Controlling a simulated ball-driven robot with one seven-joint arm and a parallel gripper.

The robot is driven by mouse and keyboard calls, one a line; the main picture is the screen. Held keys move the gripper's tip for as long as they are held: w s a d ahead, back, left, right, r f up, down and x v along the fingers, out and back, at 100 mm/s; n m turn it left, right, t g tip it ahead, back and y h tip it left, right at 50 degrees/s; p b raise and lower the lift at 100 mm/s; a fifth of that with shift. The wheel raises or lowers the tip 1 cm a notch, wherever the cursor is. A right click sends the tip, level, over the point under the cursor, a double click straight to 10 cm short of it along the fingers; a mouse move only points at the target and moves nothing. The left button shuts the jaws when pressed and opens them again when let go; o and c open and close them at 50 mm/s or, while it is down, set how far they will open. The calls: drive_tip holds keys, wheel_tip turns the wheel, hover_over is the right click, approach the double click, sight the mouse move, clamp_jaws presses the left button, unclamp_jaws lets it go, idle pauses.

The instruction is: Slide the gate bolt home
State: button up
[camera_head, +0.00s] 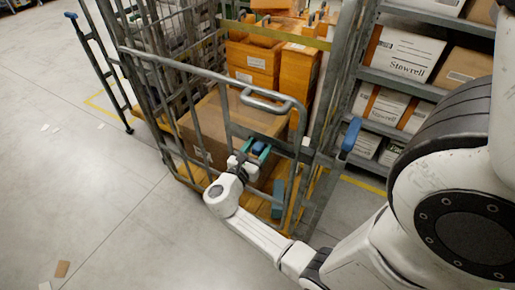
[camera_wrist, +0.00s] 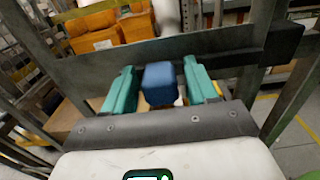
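The roll cage gate (camera_head: 215,80) is a grey tubular frame across the front of a loaded cage. A blue knob (camera_wrist: 160,84), which looks like the bolt's handle, stands in front of a flat grey gate bar (camera_wrist: 100,75). My gripper (camera_wrist: 161,70) has its two teal fingers on either side of the knob, with narrow gaps visible; firm contact cannot be seen. In the head view my gripper (camera_head: 252,153) is at the gate's lower right part. A dark block (camera_wrist: 284,46) sits at the bar's right end. The bolt's tip and its socket cannot be made out.
The cage holds a large cardboard box (camera_head: 210,130) and orange crates (camera_head: 255,65). A post with a blue-capped lever (camera_head: 350,135) stands right of the gate. Shelves with white boxes (camera_head: 400,52) are behind it. The floor at left is mostly clear.

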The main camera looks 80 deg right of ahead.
clamp_jaws()
drive_tip(key=s+p, duration=0.1)
drive_tip(key=s, duration=0.1)
drive_tip(key=s+a+p, duration=0.1)
drive_tip(key=s, duration=0.1)
drive_tip(key=shift+s, duration=0.15)
idle(0.4)
drive_tip(key=shift+o, duration=0.6)
unclamp_jaws()
drive_tip(key=shift+s, duration=0.1)
drive_tip(key=shift+a, duration=0.1)
